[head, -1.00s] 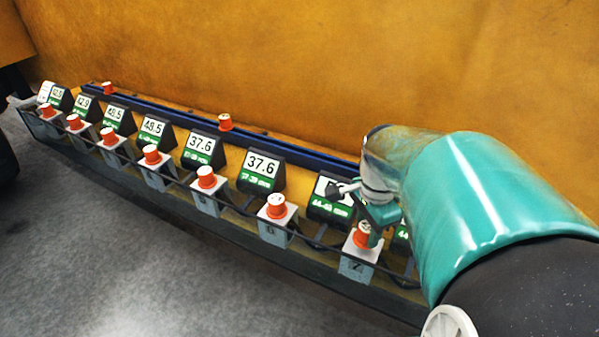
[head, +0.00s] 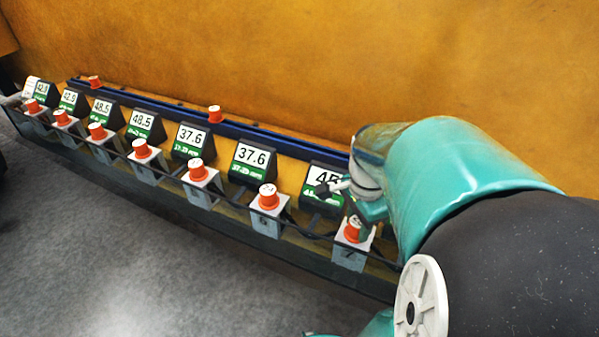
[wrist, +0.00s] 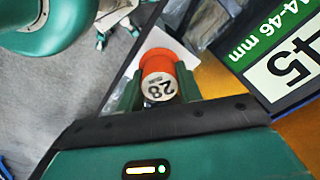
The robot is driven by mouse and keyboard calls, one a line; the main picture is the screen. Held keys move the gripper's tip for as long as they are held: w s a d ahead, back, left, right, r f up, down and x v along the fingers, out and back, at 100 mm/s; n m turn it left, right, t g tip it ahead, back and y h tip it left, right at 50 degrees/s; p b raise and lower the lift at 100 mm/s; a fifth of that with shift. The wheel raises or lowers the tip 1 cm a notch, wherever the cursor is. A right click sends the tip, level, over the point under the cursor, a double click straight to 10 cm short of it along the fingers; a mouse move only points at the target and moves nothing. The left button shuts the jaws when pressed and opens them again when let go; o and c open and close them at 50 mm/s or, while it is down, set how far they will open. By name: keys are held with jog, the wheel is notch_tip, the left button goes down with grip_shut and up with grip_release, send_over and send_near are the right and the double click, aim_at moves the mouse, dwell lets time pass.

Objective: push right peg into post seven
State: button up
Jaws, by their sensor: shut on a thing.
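An orange peg (head: 352,229) with a pale top stands at the near right post, post seven (head: 348,256), a grey block with a white top. In the wrist view, the top of this peg (wrist: 159,86) reads 28. My gripper (wrist: 160,92) is shut on it, with one green finger on each side. In the head view, my gripper (head: 366,210) comes from the right and partly covers the peg. The peg's lower end is hidden, so I cannot tell how deep it sits. A display (head: 322,185) behind post seven shows 45.
Several more posts, each with an orange peg (head: 268,196), run in a row to the far left. Two pegs (head: 215,114) (head: 95,82) stand at the blue rail (head: 270,132) behind. A dark bar (head: 240,208) runs along the front. Grey floor (head: 120,260) lies open in front.

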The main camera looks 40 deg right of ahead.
jog(key=o, duration=1.1)
notch_tip(320, 180, up, 14)
jog(key=shift+f, duration=0.1)
dwell(0.4)
jog(key=w+a+f+n+t, duration=0.1)
jog(key=w+a+n, duration=0.1)
jog(key=a+n, duration=0.5)
jog(key=w+a+f+n+t, duration=0.1)
jog(key=w+a+n+t, duration=0.1)
jog(key=a+n, duration=0.4)
jog(key=w+a+f+n+t, duration=0.1)
jog(key=w+a+n+t, duration=0.1)
jog(key=a+n, duration=0.5)
jog(key=shift+w+a+f+n, duration=0.1)
jog(key=shift+w+a, duration=0.1)
jog(key=shift+a, duration=0.5)
jog(key=shift+w+a+n, duration=0.1)
jog(key=shift+w+a, duration=0.15)
jog(key=shift+a, duration=0.4)
jog(key=shift+w+a+f+n, duration=0.1)
jog(key=shift+w+a, duration=0.1)
jog(key=shift+a, duration=0.5)
